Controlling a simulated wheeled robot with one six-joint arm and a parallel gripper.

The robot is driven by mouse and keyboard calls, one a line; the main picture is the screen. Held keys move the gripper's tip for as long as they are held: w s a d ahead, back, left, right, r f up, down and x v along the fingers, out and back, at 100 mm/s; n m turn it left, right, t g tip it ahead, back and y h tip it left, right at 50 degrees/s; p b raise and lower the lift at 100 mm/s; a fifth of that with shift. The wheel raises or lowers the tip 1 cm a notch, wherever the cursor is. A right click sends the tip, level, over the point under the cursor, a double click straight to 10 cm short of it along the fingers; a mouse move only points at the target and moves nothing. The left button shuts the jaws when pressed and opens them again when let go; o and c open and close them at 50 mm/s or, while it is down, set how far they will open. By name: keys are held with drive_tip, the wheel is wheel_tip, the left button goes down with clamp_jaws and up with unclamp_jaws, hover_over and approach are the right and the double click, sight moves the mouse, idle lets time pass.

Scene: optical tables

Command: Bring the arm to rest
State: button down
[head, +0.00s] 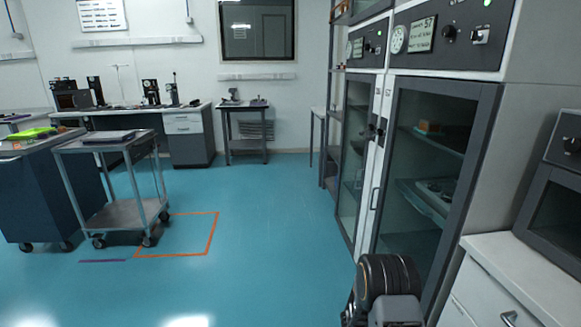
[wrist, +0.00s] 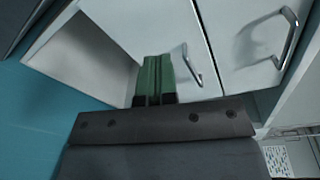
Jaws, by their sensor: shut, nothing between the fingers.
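My gripper (wrist: 153,75) shows in the wrist view as two green fingers side by side beyond a dark body. The fingers are shut and hold nothing. Behind them are the white fronts of a drawer cabinet. I cannot tell how far the fingertips are from it. In the head view part of my arm (head: 388,285) is folded low at the bottom, right of centre, in front of the glass-door cabinet. The gripper's fingers cannot be made out in that view.
Tall glass-door cabinets (head: 432,165) line the right side. A white drawer cabinet (head: 530,272) stands at the lower right; its handles (wrist: 287,38) show in the wrist view. A metal trolley (head: 125,213) stands at the left by an orange floor outline (head: 212,232). The blue floor (head: 270,240) ahead is clear.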

drive_tip(key=s+a+r+m+g+y+p, duration=0.25)
drive_tip(key=s+m+g+y, duration=0.25)
drive_tip(key=s+m, duration=0.5)
drive_tip(key=s+a+r+m+y+p, duration=0.2)
drive_tip(key=a+r+m+y+p, duration=0.5)
drive_tip(key=r+m, duration=0.5)
drive_tip(key=s+a+r+m+t+y+p, duration=0.1)
drive_tip(key=a+r+m+t+p, duration=0.2)
drive_tip(key=r, duration=0.6)
drive_tip(key=s+a+r+m+t+y+p, duration=0.1)
drive_tip(key=a+r+m+t+y+p, duration=0.1)
drive_tip(key=r, duration=0.7)
drive_tip(key=s+a+r+m+t+y+p, duration=0.1)
drive_tip(key=a+r+m+t+p, duration=0.2)
drive_tip(key=r, duration=0.6)
drive_tip(key=a+m+p, duration=0.1)
drive_tip(key=a+p, duration=0.1)
drive_tip(key=a, duration=0.1)
drive_tip(key=shift+s+a+r+m+t+y+p, duration=0.15)
drive_tip(key=shift+a+m+t+y+p, duration=0.1)
drive_tip(key=shift+m+t+y+p, duration=0.15)
